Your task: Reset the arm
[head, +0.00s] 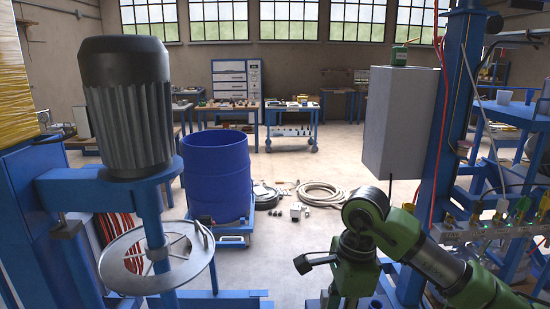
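My green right arm (440,265) comes in from the lower right. It rises to a rounded dark joint (366,208) right of the middle, then bends down toward the bottom edge. A dark piece (318,261) sticks out to the left from its lower part; I cannot tell whether it is a gripper finger. No opening between fingers can be made out, and nothing is seen held. My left arm and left gripper are not in view.
The mixer motor (127,105) stands at left above a round disc (156,258). A blue drum (217,175) stands on a wheeled base behind. A grey box (400,122) and a blue post (445,150) are close behind my arm. Open floor lies between.

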